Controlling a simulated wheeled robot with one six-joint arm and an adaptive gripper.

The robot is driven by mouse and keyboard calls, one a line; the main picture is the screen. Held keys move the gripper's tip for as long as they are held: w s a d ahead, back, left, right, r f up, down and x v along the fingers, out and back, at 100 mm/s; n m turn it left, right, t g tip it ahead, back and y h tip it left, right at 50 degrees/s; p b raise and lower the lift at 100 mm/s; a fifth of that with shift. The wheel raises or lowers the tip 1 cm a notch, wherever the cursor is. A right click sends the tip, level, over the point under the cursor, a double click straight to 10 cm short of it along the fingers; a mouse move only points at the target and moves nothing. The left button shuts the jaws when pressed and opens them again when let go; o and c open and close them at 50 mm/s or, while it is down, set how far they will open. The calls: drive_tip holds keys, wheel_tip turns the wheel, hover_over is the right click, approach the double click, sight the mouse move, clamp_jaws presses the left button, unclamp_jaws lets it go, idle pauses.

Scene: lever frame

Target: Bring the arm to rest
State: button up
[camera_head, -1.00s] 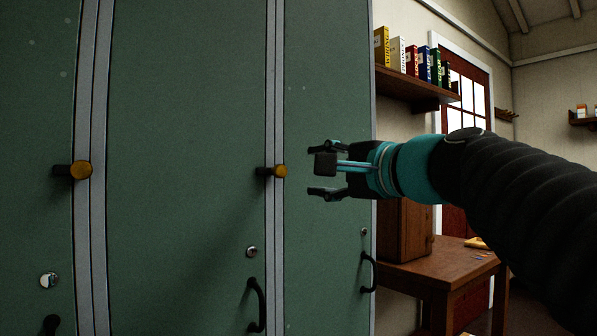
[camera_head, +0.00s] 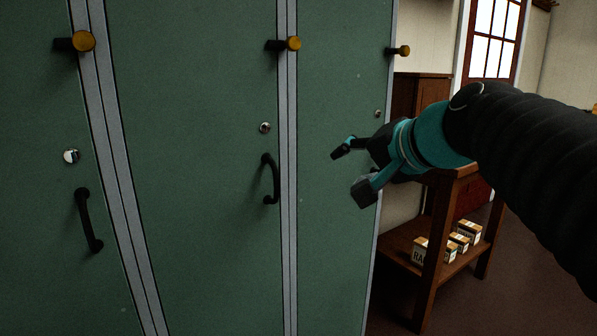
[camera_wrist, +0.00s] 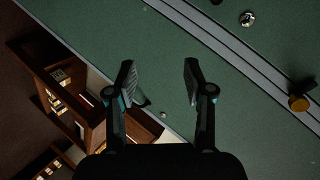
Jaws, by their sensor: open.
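My gripper (camera_head: 352,172) is open and empty in front of the right green door, at the right of the middle in the head view. Its two dark fingers point left toward the door and stand apart. In the wrist view my gripper (camera_wrist: 160,85) shows both fingers spread with nothing between them. My dark ribbed arm comes in from the right edge of the head view. I cannot tell the exact gap between the fingers and the door.
Green doors (camera_head: 195,130) fill the left and middle, with brass-ended knobs (camera_head: 293,44), black handles (camera_head: 270,179) and round locks. A wooden table (camera_head: 428,262) with small boxes (camera_head: 468,231) on its lower shelf stands close behind my gripper. Floor shows at lower right.

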drive_tip(key=s+d+f+n+g+h, duration=0.2)
drive_tip(key=s+d+f+n+h, duration=0.1)
drive_tip(key=s+f, duration=0.6)
drive_tip(key=s+d+f+n+g+h, duration=0.2)
drive_tip(key=s+f, duration=0.7)
drive_tip(key=f, duration=0.9)
drive_tip(key=shift+d+n+g+h, duration=0.4)
drive_tip(key=shift+d+n+g, duration=0.3)
drive_tip(key=shift+d, duration=0.1)
